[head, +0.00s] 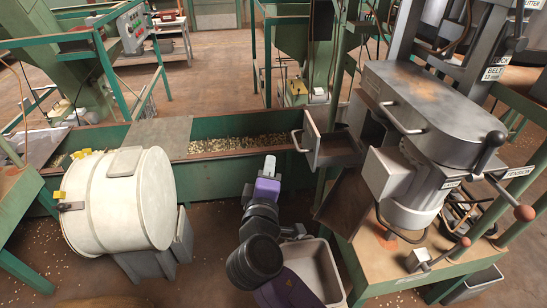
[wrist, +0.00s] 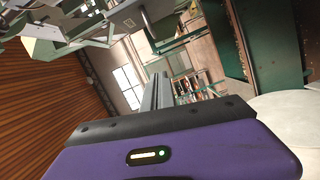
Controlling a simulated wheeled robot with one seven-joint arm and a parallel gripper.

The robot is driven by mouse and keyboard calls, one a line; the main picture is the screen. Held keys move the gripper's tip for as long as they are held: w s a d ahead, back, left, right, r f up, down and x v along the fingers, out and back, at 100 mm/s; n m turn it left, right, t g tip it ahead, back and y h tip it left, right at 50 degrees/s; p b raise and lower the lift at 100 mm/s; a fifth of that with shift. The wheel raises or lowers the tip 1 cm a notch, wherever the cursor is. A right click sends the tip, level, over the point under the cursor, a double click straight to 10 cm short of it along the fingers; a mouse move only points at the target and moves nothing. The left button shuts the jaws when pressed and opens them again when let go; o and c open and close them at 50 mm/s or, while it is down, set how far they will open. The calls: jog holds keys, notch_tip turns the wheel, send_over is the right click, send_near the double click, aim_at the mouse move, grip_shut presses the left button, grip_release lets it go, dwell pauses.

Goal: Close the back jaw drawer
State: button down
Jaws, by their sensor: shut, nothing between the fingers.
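The back jaw drawer (head: 340,150) is a grey box with a handle on its left end. It sticks out to the left from the grey machine (head: 430,110) and looks open. My gripper (head: 269,164) is in front of the green trough, left of the drawer and apart from it. In the wrist view, my gripper's two fingers (wrist: 157,90) are together with nothing between them. Grey machine parts (wrist: 60,35) show at the upper left of the wrist view; I cannot tell the drawer among them.
A green trough (head: 225,170) with nuts runs behind my gripper. A grey bin (head: 318,268) is on the floor beside my arm. The machine's green bench (head: 400,270) is at the right. Nuts lie scattered on the floor.

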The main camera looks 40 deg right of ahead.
jog(key=w+d+f+p, duration=0.1)
jog(key=w+d+p, duration=0.2)
jog(key=d, duration=0.7)
jog(key=shift+w, duration=0.45)
jog(key=shift+f, duration=0.1)
jog(key=shift+s+d, duration=0.1)
jog(key=shift+d, duration=0.05)
